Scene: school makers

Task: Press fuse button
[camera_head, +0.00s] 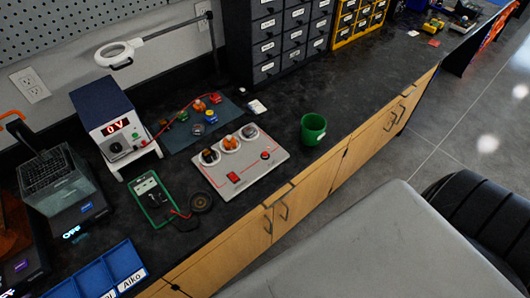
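A light grey panel (274,169) lies flat on the dark workbench, left of the green cup. A red rectangular button (233,177) is near its front left edge, and a small round red part (265,155) is near its right side. I cannot read a label that tells which is the fuse button. Neither of my grippers is in view, and nothing touches the panel.
A power supply (103,112) showing "0 V" stands left of the panel. A green cup (313,130) stands close on its right. Drawer cabinets (278,40) stand behind. The bench right of the cup is clear.

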